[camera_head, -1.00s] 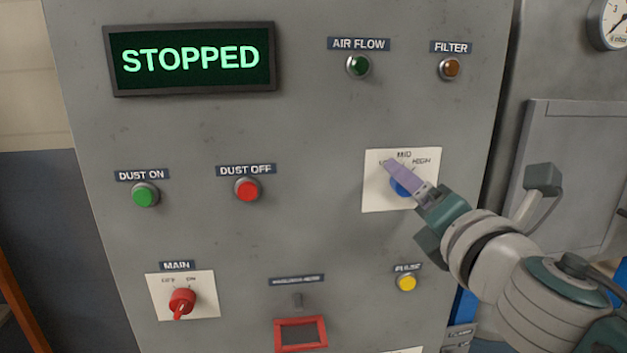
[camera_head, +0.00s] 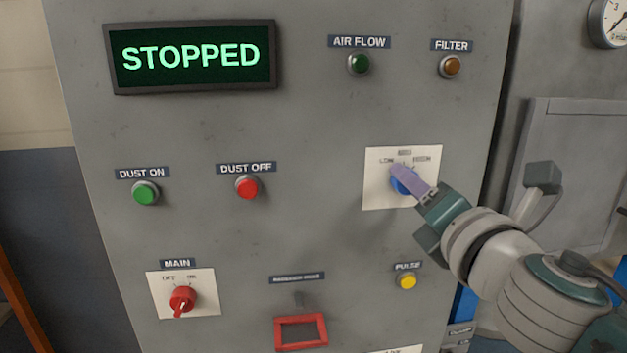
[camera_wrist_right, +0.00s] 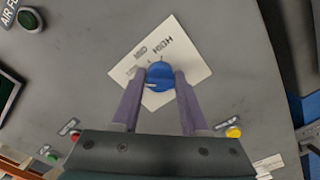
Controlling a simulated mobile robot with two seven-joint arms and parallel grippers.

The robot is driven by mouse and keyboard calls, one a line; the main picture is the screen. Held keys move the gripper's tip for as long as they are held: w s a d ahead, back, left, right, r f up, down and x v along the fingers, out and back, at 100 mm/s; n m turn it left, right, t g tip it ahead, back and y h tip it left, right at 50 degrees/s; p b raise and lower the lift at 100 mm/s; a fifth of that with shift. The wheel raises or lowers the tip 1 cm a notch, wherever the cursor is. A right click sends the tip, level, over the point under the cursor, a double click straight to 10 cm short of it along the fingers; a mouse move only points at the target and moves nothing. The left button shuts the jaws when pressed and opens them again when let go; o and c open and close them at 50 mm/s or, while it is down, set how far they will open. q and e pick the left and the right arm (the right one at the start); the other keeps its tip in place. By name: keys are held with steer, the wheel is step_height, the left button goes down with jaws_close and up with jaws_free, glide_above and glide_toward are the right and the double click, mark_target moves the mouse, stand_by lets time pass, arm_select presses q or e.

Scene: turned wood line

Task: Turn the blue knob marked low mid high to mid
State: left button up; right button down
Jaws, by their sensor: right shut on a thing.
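The blue knob (camera_head: 399,187) sits on a white plate (camera_head: 374,197) marked low, mid and high, on the right of the grey panel. My right gripper (camera_head: 402,173) reaches it from the lower right. In the right wrist view its two purple fingers are shut on the sides of the blue knob (camera_wrist_right: 160,75). A small white mark shows on the knob's lower left there, but I cannot tell surely which word the knob points to. The fingers hide part of the knob in the head view. My left gripper is not in view.
The yellow pulse button (camera_head: 407,282) is below the plate, close to my right arm. The red main knob (camera_head: 182,298), dust on button (camera_head: 145,194) and dust off button (camera_head: 247,187) are farther left. The display (camera_head: 190,58) reads STOPPED.

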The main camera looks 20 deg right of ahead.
steer(key=shift+m, duration=0.3)
steer(key=shift+m+b, duration=0.75)
steer(key=shift+m, duration=3.25)
steer(key=shift+c, duration=2.1)
jaws_free()
steer(key=shift+s, duration=0.1)
steer(key=b+v, duration=0.2)
steer(key=v, duration=0.7)
steer(key=shift+s, duration=0.4)
